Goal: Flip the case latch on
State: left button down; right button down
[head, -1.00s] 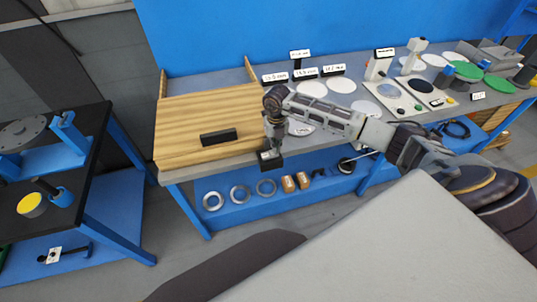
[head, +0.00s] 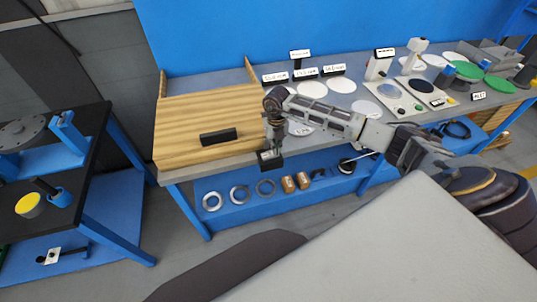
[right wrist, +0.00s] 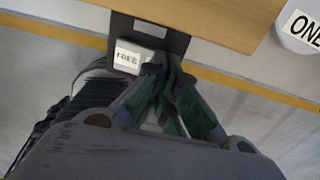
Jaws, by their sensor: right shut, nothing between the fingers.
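The wooden case (head: 205,112) lies on the bench with a black handle (head: 218,136) on its front. The latch shows as a black bracket (head: 270,161) at the case's front right corner. In the right wrist view the black bracket (right wrist: 122,26) sticks out from the wooden edge and carries a pale block labelled "FREE" (right wrist: 127,57). My right gripper (head: 272,150) is at the latch, pointing down. In the right wrist view its fingertips (right wrist: 166,66) are together and empty, just right of the pale block; I cannot tell whether they touch it. My left gripper is not in view.
The bench (head: 182,174) holds white discs (head: 341,85), small label signs and a device panel (head: 405,97) to the right. Rings (head: 240,194) and small brown boxes (head: 288,184) lie on its blue lower shelf. A black-topped table (head: 78,135) stands at left.

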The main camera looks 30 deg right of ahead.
jog(key=shift+f+b, duration=0.45)
jog(key=shift+f, duration=0.25)
dwell(0.8)
jog(key=shift+r+p, duration=2.1)
jog(key=shift+r, duration=1.45)
